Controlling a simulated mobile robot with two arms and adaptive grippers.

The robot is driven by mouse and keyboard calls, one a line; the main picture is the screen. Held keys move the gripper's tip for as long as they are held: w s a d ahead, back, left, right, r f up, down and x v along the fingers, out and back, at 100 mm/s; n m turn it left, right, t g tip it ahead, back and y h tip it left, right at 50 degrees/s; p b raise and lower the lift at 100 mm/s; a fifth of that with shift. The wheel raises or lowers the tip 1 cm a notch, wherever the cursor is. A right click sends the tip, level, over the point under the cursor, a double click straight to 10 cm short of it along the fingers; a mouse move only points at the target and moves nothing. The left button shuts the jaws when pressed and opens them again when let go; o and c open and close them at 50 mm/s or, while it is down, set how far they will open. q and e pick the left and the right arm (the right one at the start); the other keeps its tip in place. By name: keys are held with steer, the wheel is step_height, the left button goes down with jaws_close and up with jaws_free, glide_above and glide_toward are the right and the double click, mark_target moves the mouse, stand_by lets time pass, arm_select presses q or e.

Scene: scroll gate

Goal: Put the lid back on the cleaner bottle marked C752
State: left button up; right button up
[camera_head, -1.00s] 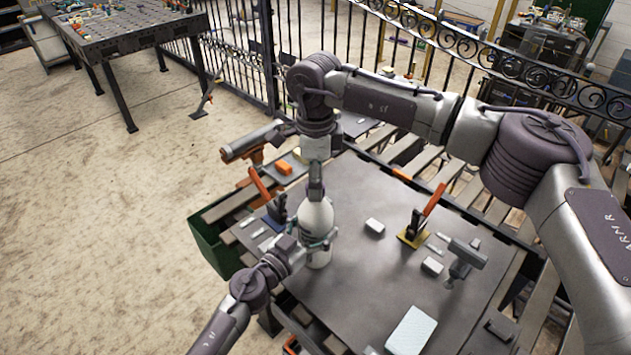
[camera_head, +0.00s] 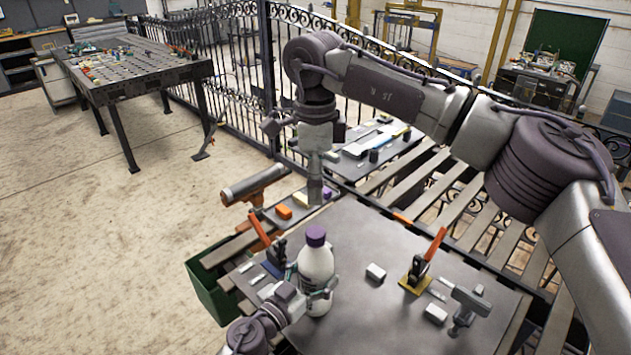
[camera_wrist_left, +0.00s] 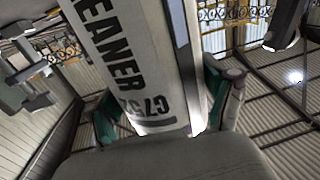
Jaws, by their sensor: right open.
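The white cleaner bottle (camera_head: 317,266) stands upright at the near left part of the dark bench top, with a purple lid (camera_head: 316,236) sitting on its neck. In the left wrist view the bottle (camera_wrist_left: 125,60) shows the words CLEANER and C752. My left gripper (camera_head: 316,289) is shut on the bottle's lower body, with its teal pads on either side of it. My right gripper (camera_head: 315,197) is open and empty. It points down above and behind the lid, apart from it. Whether the lid is fully seated cannot be told.
An orange-handled clamp (camera_head: 263,236) stands just left of the bottle and another (camera_head: 424,262) to the right. A white block (camera_head: 375,273) and a grey tool (camera_head: 467,308) lie on the bench top (camera_head: 390,235). A green bin (camera_head: 208,285) is at the left edge.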

arm_select(q)
steer(key=shift+o, duration=1)
steer(key=v, duration=1.2)
steer(key=shift+a, duration=0.1)
